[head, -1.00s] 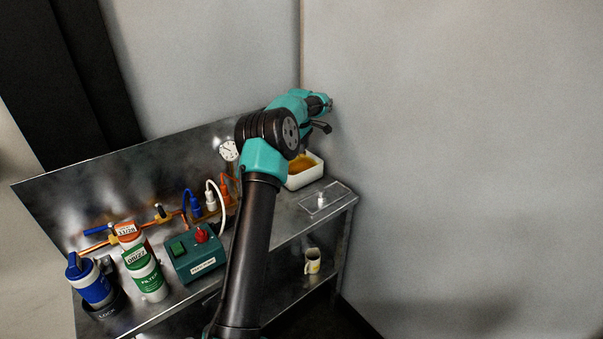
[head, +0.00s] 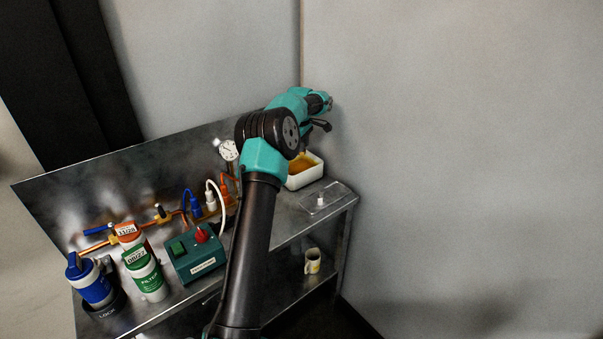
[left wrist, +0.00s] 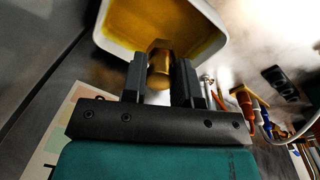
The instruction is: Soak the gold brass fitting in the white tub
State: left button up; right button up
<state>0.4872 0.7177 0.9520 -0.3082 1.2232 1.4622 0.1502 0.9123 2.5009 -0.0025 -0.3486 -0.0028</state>
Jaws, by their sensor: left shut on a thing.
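The white tub (head: 305,178) stands at the right end of the bench top and holds an amber liquid. It also shows at the top of the left wrist view (left wrist: 112,43). My left gripper (left wrist: 160,82) is shut on the gold brass fitting (left wrist: 160,60). In the left wrist view the fitting overlaps the tub's near rim and the liquid; I cannot tell its height above the liquid. In the head view my left arm hides the fitting and most of the gripper (head: 318,126). My right gripper is not in view.
A teal switch box (head: 195,255), a green filter canister (head: 146,275) and a blue canister (head: 92,284) stand to the left. A clear lid-like plate (head: 325,200) lies right of the tub. A mug (head: 312,261) sits on the lower shelf.

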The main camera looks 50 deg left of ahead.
pick_arm(q)
jog(key=shift+r, duration=1.7)
